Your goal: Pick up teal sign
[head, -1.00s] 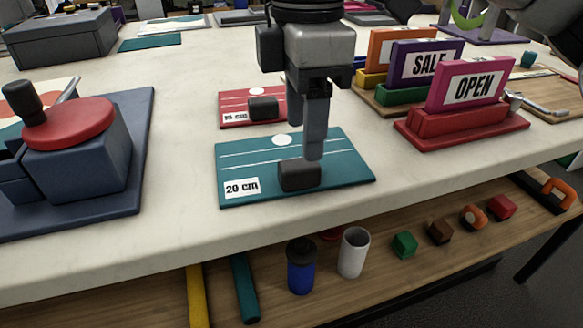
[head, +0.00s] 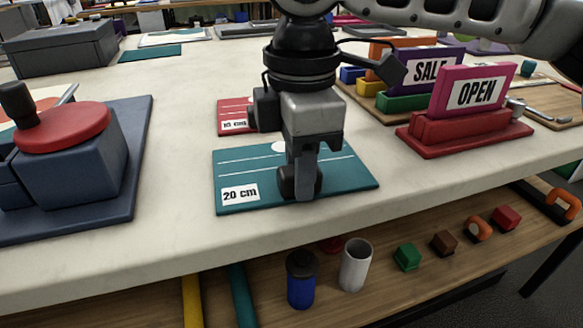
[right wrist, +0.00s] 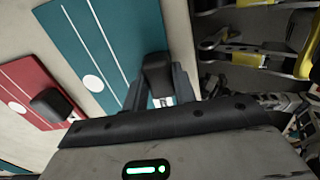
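The teal sign (head: 345,173) lies flat on the table, with a "20 cm" label, white lines and a white dot. It also shows in the right wrist view (right wrist: 130,32). A dark block-shaped handle (head: 285,183) stands on its near part. My right gripper (head: 305,190) points down over this handle and hides part of it and the white dot. In the right wrist view the two fingers (right wrist: 160,92) stand on either side of the handle (right wrist: 157,75), seemingly with small gaps. My left gripper is not in view.
A red board (head: 231,115) with its own dark handle (right wrist: 50,104) lies just behind. The pink OPEN sign (head: 477,92) and purple SALE sign (head: 428,72) stand to the right. A blue block with a red disc (head: 65,127) is at left. The table's front edge is close.

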